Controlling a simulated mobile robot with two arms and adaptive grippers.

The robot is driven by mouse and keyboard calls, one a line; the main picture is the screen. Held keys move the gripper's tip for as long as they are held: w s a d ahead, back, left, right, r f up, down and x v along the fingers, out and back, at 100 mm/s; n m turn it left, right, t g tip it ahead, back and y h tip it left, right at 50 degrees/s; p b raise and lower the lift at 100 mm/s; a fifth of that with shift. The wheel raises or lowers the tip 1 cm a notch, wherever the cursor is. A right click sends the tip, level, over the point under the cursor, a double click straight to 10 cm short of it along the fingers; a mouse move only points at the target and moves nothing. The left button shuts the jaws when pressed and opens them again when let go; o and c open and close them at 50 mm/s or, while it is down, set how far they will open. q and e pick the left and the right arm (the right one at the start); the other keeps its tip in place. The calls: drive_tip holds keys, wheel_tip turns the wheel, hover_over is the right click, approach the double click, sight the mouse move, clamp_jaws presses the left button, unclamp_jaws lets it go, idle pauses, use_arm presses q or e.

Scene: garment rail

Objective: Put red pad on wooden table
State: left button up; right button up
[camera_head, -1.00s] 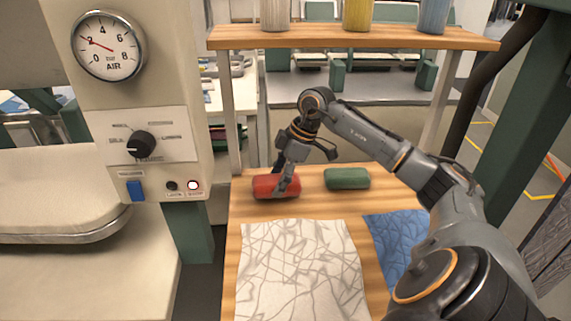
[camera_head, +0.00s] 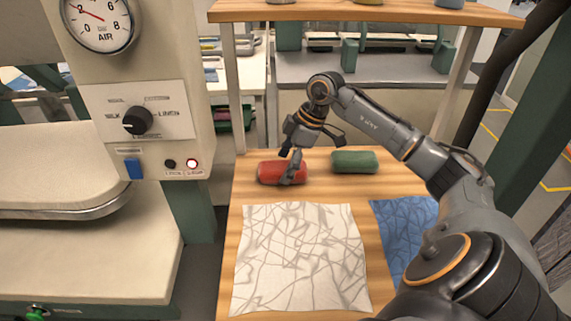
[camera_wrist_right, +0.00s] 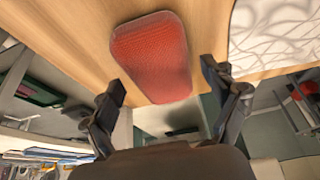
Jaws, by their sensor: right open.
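The red pad (camera_head: 270,172) lies on the wooden table (camera_head: 400,183), near its far left part. My right gripper (camera_head: 292,174) is low at the pad's right part and hides some of it. In the right wrist view the red pad (camera_wrist_right: 152,52) lies ahead of the open fingers, its near end reaching between them. My right gripper (camera_wrist_right: 165,82) shows a finger on each side, with gaps to the pad. Whether the fingers touch the table cannot be told. My left gripper is out of view.
A green pad (camera_head: 355,161) lies to the right of the red one. A white patterned cloth (camera_head: 300,260) and a blue cloth (camera_head: 400,225) cover the nearer table. A wooden shelf (camera_head: 370,12) stands above the back. A gauge panel (camera_head: 145,120) stands at left.

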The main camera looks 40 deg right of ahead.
drive_tip(key=v, duration=0.7)
drive_tip(key=shift+r, duration=0.25)
drive_tip(key=shift+s, duration=0.1)
